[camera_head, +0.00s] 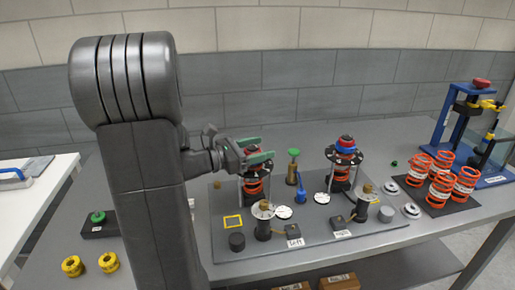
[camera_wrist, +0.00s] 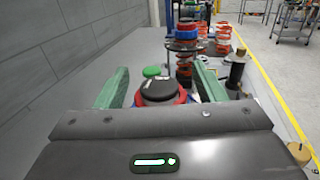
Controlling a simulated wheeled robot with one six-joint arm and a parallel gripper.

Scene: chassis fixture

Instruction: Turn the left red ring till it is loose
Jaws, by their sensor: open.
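The left red ring (camera_wrist: 162,100) sits under a round black cap at the top of the left spring strut (camera_head: 254,186). My gripper (camera_head: 262,149) is at the top of this strut with its green fingers apart. In the wrist view the ring and cap show between the two fingers (camera_wrist: 161,80), with a visible gap on each side. The ring's lower part is hidden by my gripper's body. In the head view the fingers hide most of the ring. I cannot tell whether the fingers are level with the ring.
The right strut (camera_head: 343,174) stands to the right with a red and blue top. Between them stand a green-topped post (camera_head: 293,165) and a blue piece (camera_head: 300,190). Black posts, discs and labels lie in front on the fixture plate (camera_head: 335,252). Spare orange springs (camera_head: 441,187) stand far right.

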